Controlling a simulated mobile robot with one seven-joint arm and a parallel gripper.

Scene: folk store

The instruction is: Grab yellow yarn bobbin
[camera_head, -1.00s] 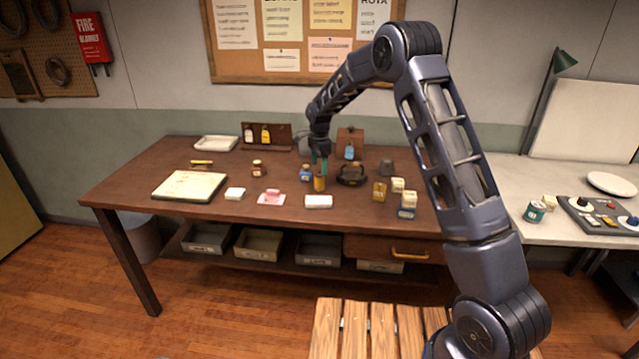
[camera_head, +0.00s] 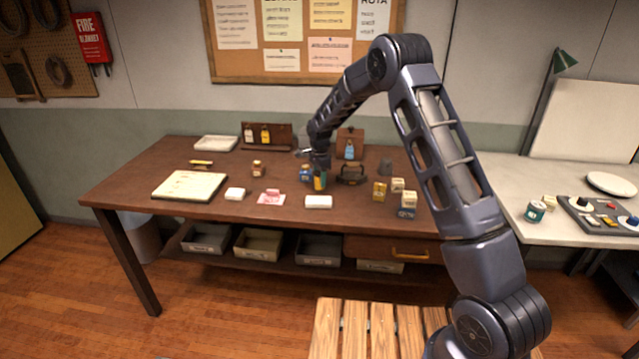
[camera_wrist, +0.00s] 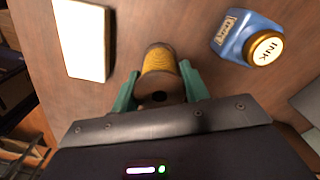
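The yellow yarn bobbin (camera_wrist: 160,72) stands on the brown table, between the two green fingers of my gripper (camera_wrist: 160,82) in the wrist view. One finger is on each side, very close to the yarn. I cannot tell whether they press on it. The bobbin's near end, with a dark hole, faces the wrist camera. In the head view the bobbin (camera_head: 319,184) shows as a small yellow patch under my gripper (camera_head: 320,177), partly hidden by the fingers.
A blue ink bottle (camera_wrist: 246,38) stands close by, to the right in the wrist view. A white block (camera_wrist: 80,38) lies to the left. In the head view, a dark tape-dispenser-like object (camera_head: 351,175) and yellow spools (camera_head: 379,191) stand to the right.

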